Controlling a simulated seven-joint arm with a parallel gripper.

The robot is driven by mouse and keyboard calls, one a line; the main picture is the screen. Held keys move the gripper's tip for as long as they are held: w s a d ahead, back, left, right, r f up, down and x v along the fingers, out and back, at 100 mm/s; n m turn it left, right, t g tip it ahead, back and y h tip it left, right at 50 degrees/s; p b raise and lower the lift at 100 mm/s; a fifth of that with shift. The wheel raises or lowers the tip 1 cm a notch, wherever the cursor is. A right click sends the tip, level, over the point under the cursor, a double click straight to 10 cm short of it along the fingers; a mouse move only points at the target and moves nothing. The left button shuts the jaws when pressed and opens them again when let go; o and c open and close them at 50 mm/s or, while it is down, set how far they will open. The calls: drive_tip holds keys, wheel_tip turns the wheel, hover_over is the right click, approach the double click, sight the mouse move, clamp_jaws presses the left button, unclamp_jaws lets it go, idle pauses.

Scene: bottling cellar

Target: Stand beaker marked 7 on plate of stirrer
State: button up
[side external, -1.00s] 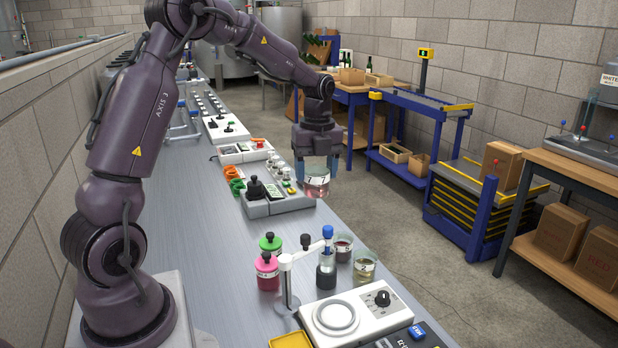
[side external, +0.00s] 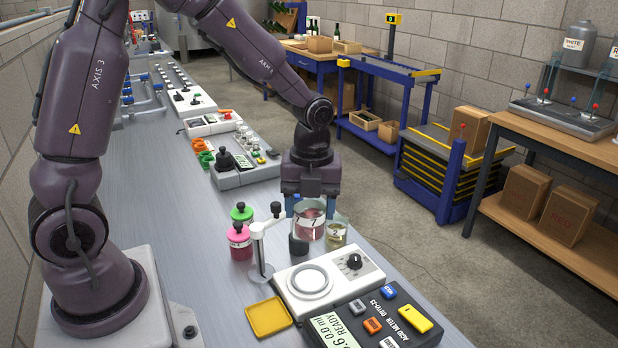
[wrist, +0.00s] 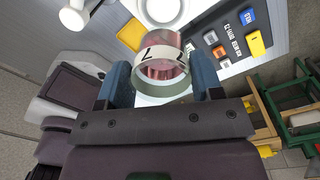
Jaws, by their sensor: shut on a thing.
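My gripper (side external: 310,192) is shut on the beaker marked 7 (side external: 310,222), a clear glass with a white band and pink liquid. The beaker is held upright behind the stirrer (side external: 345,278); how high its base is cannot be told. The stirrer is a white box with a round pale plate (side external: 311,281) and a black knob (side external: 354,262). The plate looks bare. In the wrist view the beaker (wrist: 162,72) sits between the blue fingers (wrist: 162,88), and the stirrer's plate (wrist: 163,8) shows beyond it.
A beaker marked 2 (side external: 336,235) stands close right of the held one. A yellow tray (side external: 269,317) and a dark meter (side external: 372,322) lie in front.

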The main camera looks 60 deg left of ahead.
sight(310, 232)
wheel_tip(310, 232, down, 10)
drive_tip(key=shift+r, duration=0.1)
idle(0.4)
drive_tip(key=shift+f, duration=0.25)
idle(1.2)
drive_tip(key=shift+f, duration=0.3)
drive_tip(key=shift+f, duration=0.55)
idle(1.0)
drive_tip(key=o, duration=1.2)
drive_tip(key=shift+r, duration=3)
